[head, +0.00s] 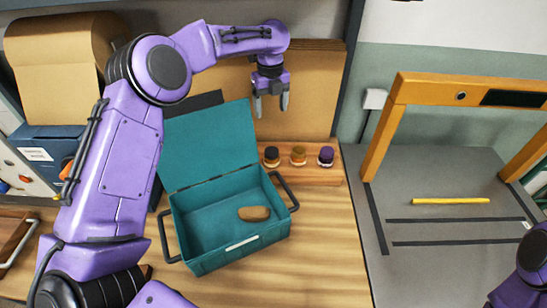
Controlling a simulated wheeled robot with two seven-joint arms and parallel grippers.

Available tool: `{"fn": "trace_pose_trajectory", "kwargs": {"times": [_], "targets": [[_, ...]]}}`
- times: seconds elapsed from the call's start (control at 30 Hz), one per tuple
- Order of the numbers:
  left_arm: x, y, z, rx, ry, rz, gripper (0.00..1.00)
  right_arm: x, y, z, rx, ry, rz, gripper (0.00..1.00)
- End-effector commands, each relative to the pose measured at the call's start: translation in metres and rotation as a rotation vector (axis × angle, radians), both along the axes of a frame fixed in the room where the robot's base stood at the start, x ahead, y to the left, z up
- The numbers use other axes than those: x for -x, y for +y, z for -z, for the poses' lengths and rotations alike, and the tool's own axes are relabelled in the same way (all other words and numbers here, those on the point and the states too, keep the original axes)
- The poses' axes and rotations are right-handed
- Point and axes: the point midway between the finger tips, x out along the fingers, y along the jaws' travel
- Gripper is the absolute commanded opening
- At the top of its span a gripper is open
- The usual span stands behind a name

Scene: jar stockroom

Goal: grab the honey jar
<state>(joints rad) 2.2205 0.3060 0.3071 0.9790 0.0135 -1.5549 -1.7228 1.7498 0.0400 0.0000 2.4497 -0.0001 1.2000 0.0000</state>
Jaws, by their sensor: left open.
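Three small jars stand in a row on a wooden rack at the back of the table. The middle jar (298,155) is amber all over and looks most like the honey jar; no label is readable. A dark-topped jar (270,157) stands to its left and a purple-topped jar (326,156) to its right. My left gripper (271,109) points down, open and empty, above and behind the row, apart from the jars. My right gripper is out of view; only part of my right arm shows at the lower right.
An open teal box (230,255) with a brown lump (254,213) inside stands in front of the rack. Cardboard (310,95) is behind the jars. To the right, an orange frame (400,88) stands over a grey surface with a yellow stick (450,201). The table's front right is clear.

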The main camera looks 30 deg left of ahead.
Motion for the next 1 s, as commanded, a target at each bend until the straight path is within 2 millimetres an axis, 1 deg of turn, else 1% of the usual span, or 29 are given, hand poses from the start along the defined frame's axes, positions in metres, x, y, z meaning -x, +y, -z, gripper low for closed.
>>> {"fn": "trace_pose_trajectory", "kwargs": {"times": [0.03,0.33,0.47,0.5,0.6,0.77,0.87,1.0], "targets": [[0.0,0.001,0.005,0.0,0.0,-0.001,0.74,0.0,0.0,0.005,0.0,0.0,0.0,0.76],[0.0,-0.001,0.026,0.0,0.0,0.001,0.74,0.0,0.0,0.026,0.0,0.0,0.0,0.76],[0.0,-0.001,0.043,0.0,0.0,0.001,0.74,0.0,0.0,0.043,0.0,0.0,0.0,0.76],[0.0,-0.001,0.052,0.0,0.0,0.001,0.74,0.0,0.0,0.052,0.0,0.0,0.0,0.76],[0.0,-0.001,0.068,0.0,0.0,0.001,0.74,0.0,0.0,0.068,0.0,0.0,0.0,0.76],[0.0,-0.001,0.089,0.0,0.0,0.001,0.74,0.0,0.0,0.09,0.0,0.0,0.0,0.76],[0.0,-0.001,0.096,-0.001,0.001,0.001,0.74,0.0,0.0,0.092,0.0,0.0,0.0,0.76],[0.001,-0.001,0.118,0.0,0.005,0.001,0.74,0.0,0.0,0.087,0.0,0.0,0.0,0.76]]}}
